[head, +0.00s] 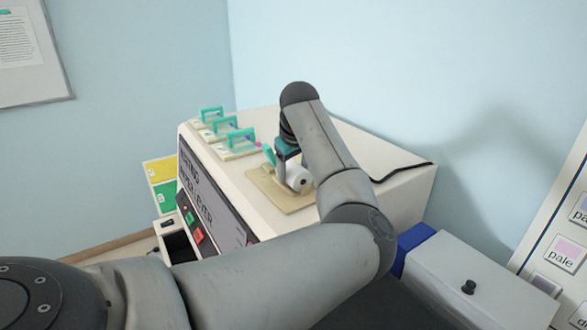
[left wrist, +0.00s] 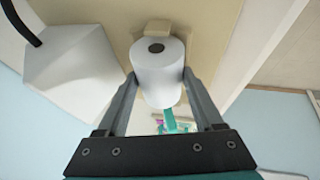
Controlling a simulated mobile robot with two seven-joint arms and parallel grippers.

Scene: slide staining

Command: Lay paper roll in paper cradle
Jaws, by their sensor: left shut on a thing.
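The white paper roll (head: 299,178) is between the fingers of my left gripper (head: 283,166), over the tan paper cradle (head: 268,190) on top of the cream machine. In the left wrist view the roll (left wrist: 158,82) shows its dark core hole at the far end, with a finger against each side. The left gripper (left wrist: 159,77) is shut on it. A pale block of the cradle (left wrist: 159,27) shows just beyond the roll. I cannot tell whether the roll touches the cradle's base. My right gripper is not in view.
Several teal-handled holders (head: 232,138) stand on the machine top (head: 350,160) left of the cradle. The machine's front panel (head: 210,200) has red and green buttons. A grey box (head: 480,280) with a black knob stands at the lower right. A dark cable lies along the machine's back right.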

